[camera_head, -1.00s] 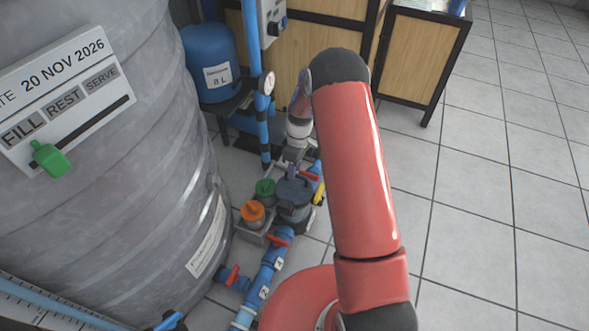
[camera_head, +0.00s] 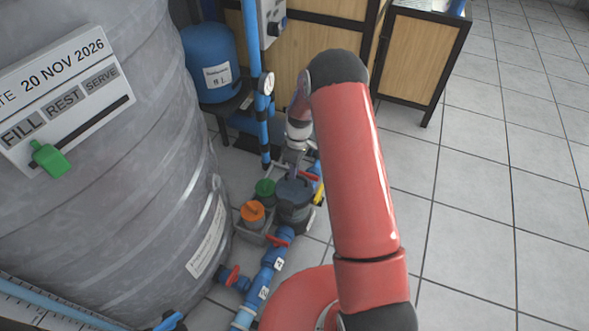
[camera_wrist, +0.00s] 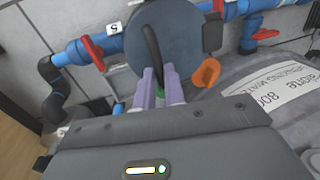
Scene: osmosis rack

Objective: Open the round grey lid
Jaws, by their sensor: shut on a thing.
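The round grey lid (camera_wrist: 165,45) shows in the wrist view as a dark blue-grey disc with a raised black bar across it. In the head view the lid (camera_head: 294,190) tops a dark pot beside the blue pipe. My gripper (camera_wrist: 158,75) has pale purple fingers, shut on the near end of the lid's bar. In the head view my gripper (camera_head: 291,165) reaches down onto the lid from behind. The fingers hide part of the bar. The lid appears to be seated on the pot.
Left of the lid stand a green cap (camera_head: 265,187) and an orange cap (camera_head: 252,211). Blue pipes with a red valve handle (camera_head: 281,236) run in front. The large grey tank (camera_head: 130,200) fills the left. Open tiled floor (camera_head: 480,180) lies to the right.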

